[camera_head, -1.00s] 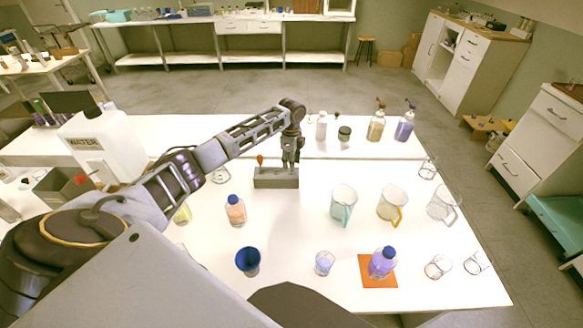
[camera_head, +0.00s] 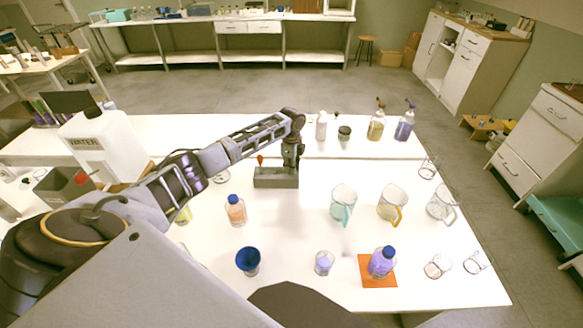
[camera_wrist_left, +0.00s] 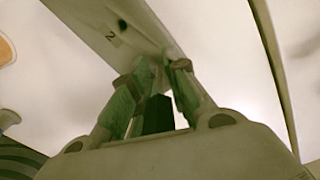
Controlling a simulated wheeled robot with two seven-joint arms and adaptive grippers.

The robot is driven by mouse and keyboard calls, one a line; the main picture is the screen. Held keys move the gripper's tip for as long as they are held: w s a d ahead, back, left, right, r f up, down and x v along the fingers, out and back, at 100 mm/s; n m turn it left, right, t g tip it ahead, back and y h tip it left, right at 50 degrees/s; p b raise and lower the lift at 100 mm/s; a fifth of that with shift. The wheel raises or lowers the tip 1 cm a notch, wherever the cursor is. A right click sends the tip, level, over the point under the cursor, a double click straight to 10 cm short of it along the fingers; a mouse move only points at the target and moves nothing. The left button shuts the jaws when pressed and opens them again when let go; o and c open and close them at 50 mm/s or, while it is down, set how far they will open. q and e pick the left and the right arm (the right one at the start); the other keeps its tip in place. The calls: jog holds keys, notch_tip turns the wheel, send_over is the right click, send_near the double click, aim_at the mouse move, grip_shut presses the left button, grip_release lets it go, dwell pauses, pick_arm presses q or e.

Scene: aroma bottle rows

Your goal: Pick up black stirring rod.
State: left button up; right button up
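A grey rack (camera_head: 275,178) stands near the middle of the white table. An orange-topped rod (camera_head: 260,160) stands upright at its left end. My left gripper (camera_head: 290,163) points down over the rack's right end. In the left wrist view, my left gripper's fingers (camera_wrist_left: 163,68) are apart above the rack top (camera_wrist_left: 112,32), which is marked 2 and has a dark hole. A dark block (camera_wrist_left: 157,115) shows between the green finger pads; I cannot tell whether it is the black stirring rod's top. The head view does not show the black rod clearly.
An orange-liquid bottle (camera_head: 236,211), a blue cup (camera_head: 248,261) and a small beaker (camera_head: 324,263) stand in front. Several jugs stand to the right, including a teal-handled one (camera_head: 343,203). A purple bottle (camera_head: 382,262) stands on an orange mat. Dispenser bottles (camera_head: 376,127) stand behind.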

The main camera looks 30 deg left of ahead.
pick_arm(q)
grip_shut()
jog(key=shift+r, duration=0.15)
notch_tip(320, 180, up, 10)
jog(key=shift+f, duration=0.15)
dwell(0.6)
dwell(0.5)
